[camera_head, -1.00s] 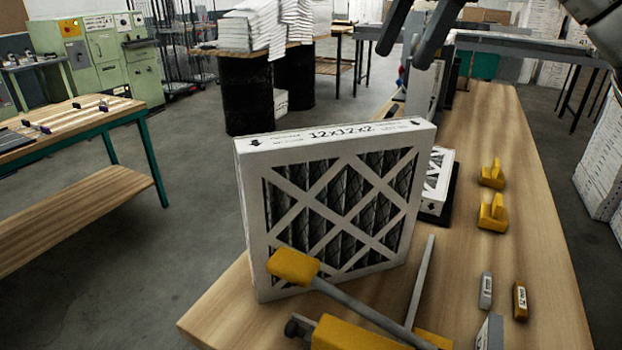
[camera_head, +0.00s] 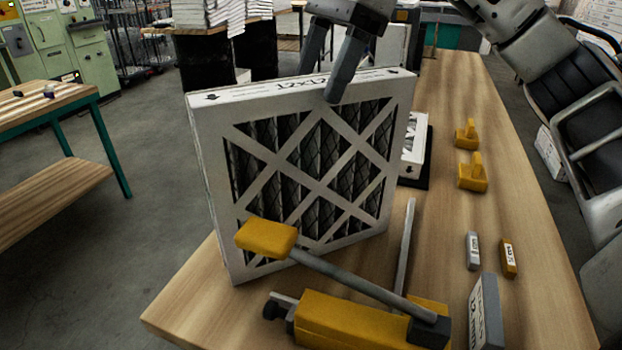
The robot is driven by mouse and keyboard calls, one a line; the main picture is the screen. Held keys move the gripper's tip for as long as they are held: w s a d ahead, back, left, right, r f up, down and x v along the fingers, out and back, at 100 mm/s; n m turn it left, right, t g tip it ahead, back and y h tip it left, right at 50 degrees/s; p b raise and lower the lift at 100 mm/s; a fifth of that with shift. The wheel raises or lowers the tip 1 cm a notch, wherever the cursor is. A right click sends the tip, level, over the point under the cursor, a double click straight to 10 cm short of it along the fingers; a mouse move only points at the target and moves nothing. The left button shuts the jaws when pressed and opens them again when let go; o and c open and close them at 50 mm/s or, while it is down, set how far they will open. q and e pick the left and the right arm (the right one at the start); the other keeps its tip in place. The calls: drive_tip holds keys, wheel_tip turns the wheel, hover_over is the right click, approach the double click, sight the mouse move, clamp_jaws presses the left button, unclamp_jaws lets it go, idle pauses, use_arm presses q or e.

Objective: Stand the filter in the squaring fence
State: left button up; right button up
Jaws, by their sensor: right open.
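The filter (camera_head: 318,174), a white-framed square panel with dark pleats behind a lattice, stands upright on edge at the left side of the wooden bench, its printed face up. My right gripper (camera_head: 322,86) is open at its top edge. One finger is in front of the top edge and the other is behind it, with a visible gap between them. I cannot tell whether either finger touches. No part is clearly recognisable as the squaring fence; the filter hides what lies behind it. My left gripper is not in view.
A yellow tool with a long grey rod (camera_head: 350,318) lies in front of the filter, its yellow handle (camera_head: 266,238) overlapping the filter in view. Two yellow blocks (camera_head: 472,172), small grey and yellow bars (camera_head: 508,258) and a white box (camera_head: 412,158) are on the bench (camera_head: 545,290).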

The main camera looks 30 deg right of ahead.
drive_tip(key=shift+x, duration=1.8)
drive_tip(key=shift+s, duration=0.1)
drive_tip(key=shift+f, duration=0.2)
drive_tip(key=c, duration=1.3)
drive_tip(key=shift+r, duration=0.1)
clamp_jaws()
